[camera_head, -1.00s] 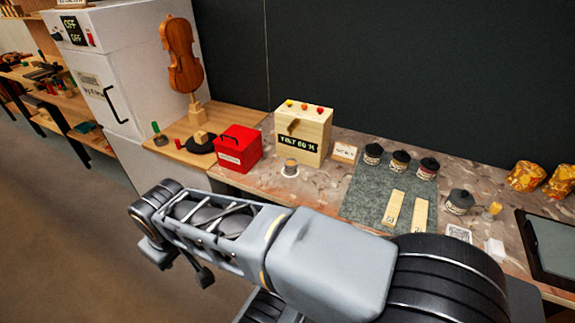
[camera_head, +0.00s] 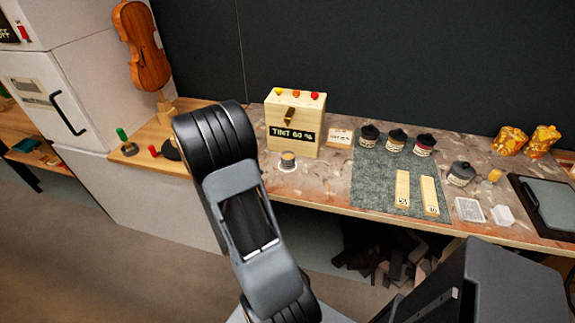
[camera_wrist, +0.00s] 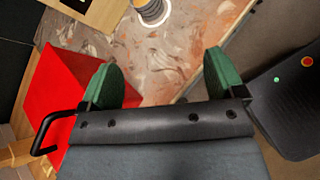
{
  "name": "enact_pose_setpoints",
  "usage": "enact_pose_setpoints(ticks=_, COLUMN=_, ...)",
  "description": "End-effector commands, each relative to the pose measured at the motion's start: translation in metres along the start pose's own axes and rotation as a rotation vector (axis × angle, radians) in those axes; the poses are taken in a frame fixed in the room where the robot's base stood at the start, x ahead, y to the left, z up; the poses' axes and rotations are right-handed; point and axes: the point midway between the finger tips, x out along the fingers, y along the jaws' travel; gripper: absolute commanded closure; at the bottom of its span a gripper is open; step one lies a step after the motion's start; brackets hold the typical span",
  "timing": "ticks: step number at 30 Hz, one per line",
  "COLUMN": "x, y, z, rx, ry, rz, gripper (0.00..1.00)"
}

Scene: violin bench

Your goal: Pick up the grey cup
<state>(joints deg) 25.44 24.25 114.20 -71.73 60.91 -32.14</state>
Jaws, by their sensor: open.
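The grey cup (camera_head: 288,161) is small and stands upright on the stone-patterned bench, in front of the wooden TINT box. In the wrist view its lower part shows at the top edge, the grey cup (camera_wrist: 152,10) on a pale round base. My gripper (camera_wrist: 162,80) has two green-padded fingers spread wide apart with nothing between them. The cup lies beyond the fingertips, clear of them. In the head view my arm hides the gripper.
The wooden TINT box (camera_head: 295,122) stands just behind the cup. A red box (camera_wrist: 65,100) is close to the left finger in the wrist view. Lidded jars (camera_head: 397,139), wooden strips (camera_head: 402,189) and a grey lidded jar (camera_head: 461,173) stand to the right. Bench beside the cup is bare.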

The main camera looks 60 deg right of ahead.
Motion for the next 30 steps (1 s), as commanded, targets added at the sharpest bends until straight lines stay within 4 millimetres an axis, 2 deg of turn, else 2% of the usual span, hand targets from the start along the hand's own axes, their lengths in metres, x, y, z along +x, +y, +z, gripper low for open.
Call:
enact_pose_setpoints(ticks=1, x=0.022, y=0.004, z=-0.006, rx=-0.069, ry=-0.041, rz=0.003, gripper=0.12)
enact_pose_setpoints(ticks=4, x=0.050, y=0.012, z=-0.011, rx=-0.185, ry=-0.107, rz=0.021, gripper=0.12)
enact_pose_setpoints(ticks=10, x=0.084, y=0.021, z=-0.017, rx=-0.309, ry=-0.172, rz=0.042, gripper=0.12)
enact_pose_setpoints(ticks=18, x=0.133, y=0.025, z=-0.009, rx=-0.328, ry=-0.183, rz=0.045, gripper=0.12)
enact_pose_setpoints(ticks=24, x=0.158, y=0.027, z=-0.005, rx=-0.327, ry=-0.181, rz=0.046, gripper=0.12)
enact_pose_setpoints(ticks=30, x=0.167, y=0.028, z=-0.004, rx=-0.327, ry=-0.181, rz=0.048, gripper=0.12)
